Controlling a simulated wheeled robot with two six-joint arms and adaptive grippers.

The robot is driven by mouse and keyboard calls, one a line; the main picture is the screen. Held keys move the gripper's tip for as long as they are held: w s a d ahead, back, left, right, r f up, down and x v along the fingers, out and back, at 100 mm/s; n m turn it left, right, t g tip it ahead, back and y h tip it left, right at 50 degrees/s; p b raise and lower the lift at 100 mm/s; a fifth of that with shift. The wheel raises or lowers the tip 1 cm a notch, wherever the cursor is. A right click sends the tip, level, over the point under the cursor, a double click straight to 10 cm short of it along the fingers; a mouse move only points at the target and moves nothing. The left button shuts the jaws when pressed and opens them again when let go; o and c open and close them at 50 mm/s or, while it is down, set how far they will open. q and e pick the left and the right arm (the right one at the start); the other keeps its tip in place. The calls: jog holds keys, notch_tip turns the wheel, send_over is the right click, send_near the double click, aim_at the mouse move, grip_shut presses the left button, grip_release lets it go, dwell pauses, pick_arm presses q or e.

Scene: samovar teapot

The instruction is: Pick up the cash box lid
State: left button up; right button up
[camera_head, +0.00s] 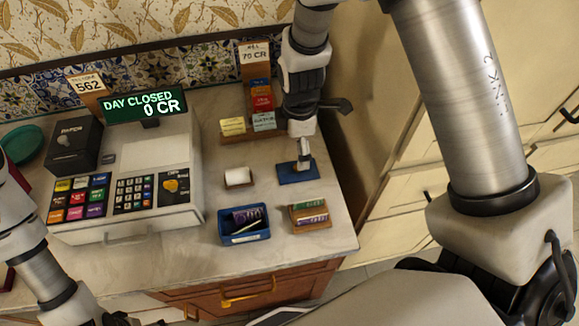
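The cash box lid is a flat blue plate (312,173) lying on the counter near its right edge. My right gripper (303,160) points straight down over the middle of the lid, with its fingertips at or just above it. The fingers look narrow from this angle, and I cannot tell whether they are closed on a handle. The blue cash box (243,237) stands open at the counter's front, with a purple bundle and other small items inside. At the bottom left edge, only a dark part of my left gripper (112,318) shows; its fingers are not clear.
A cash register (150,157) with a "DAY CLOSED 0 CR" display fills the counter's left. A white roll (238,177) on a small stand and a wooden tray (311,224) of bundles sit near the lid. A wooden card rack (256,132) stands behind.

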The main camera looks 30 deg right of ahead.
jog(key=shift+s+f+b, duration=0.15)
jog(key=shift+f+b, duration=0.15)
jog(key=shift+f, duration=0.3)
jog(key=f, duration=0.1)
jog(key=w+f+p, duration=0.1)
jog(key=f, duration=0.1)
jog(key=shift+d, duration=0.15)
notch_tip(320, 180, down, 4)
jog(key=shift+s+r+p, duration=0.1)
jog(key=shift+s+p, duration=0.05)
jog(key=shift+p, duration=0.5)
jog(key=shift+f, duration=0.4)
jog(key=shift+w+d+f, duration=0.1)
jog(key=shift+w+f, duration=0.05)
jog(key=shift+w, duration=0.05)
pick_arm(q)
jog(key=shift+w+r, duration=0.15)
jog(key=shift+r, duration=0.3)
pick_arm(e)
jog(key=shift+s, duration=0.2)
grip_shut()
